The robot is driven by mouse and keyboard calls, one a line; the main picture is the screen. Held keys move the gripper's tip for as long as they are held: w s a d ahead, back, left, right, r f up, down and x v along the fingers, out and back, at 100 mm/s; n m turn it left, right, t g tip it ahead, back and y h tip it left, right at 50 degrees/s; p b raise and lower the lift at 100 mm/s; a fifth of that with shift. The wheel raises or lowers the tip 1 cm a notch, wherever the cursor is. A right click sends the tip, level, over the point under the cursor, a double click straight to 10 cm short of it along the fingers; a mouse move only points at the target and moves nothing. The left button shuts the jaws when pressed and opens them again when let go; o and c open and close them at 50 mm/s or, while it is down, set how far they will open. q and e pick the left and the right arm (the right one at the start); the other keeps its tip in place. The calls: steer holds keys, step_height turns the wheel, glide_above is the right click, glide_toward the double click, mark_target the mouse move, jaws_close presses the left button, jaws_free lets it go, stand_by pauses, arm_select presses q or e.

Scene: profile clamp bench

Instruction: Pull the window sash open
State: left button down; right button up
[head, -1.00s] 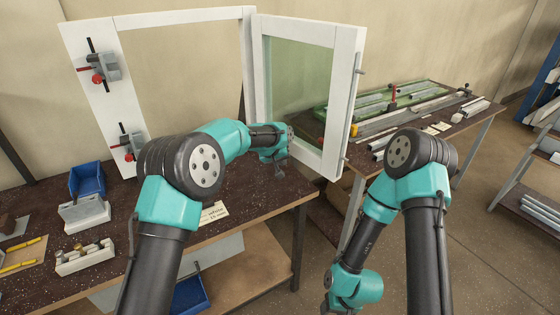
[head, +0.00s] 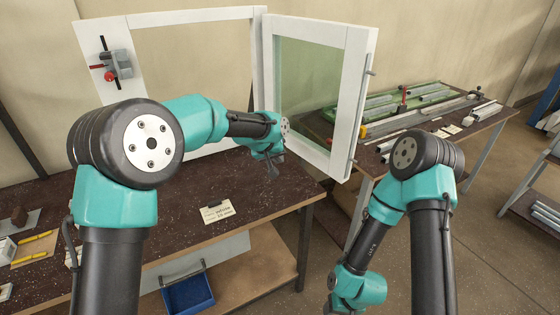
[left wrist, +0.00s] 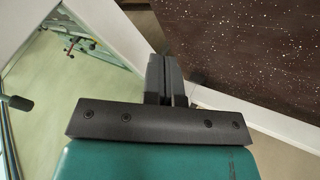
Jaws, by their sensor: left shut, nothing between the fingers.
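The window sash (head: 352,95), a white frame around greenish glass (head: 303,82), stands swung out from the white window frame (head: 190,20), leaving its opening uncovered. Small grey fittings (head: 371,72) sit on the sash's outer edge. My left gripper (head: 272,172) is shut and empty, in front of the sash's lower left corner and above the bench. In the left wrist view the closed fingers (left wrist: 168,78) appear against white profile, with the glass (left wrist: 62,105) on the left; contact cannot be told. My right arm hangs at right; its fingers are below the picture.
The speckled dark bench (head: 175,190) carries a label card (head: 217,211). A blue bin (head: 188,293) is on the shelf below. A red-handled clamp (head: 113,65) is on the frame's left post. A second bench (head: 430,125) with profiles stands behind the sash.

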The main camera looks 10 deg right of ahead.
arm_select(q)
steer(key=shift+s+a+r, duration=0.1)
steer(key=shift+s+r, duration=0.35)
steer(key=shift+r, duration=0.1)
steer(key=c, duration=1.8)
jaws_free()
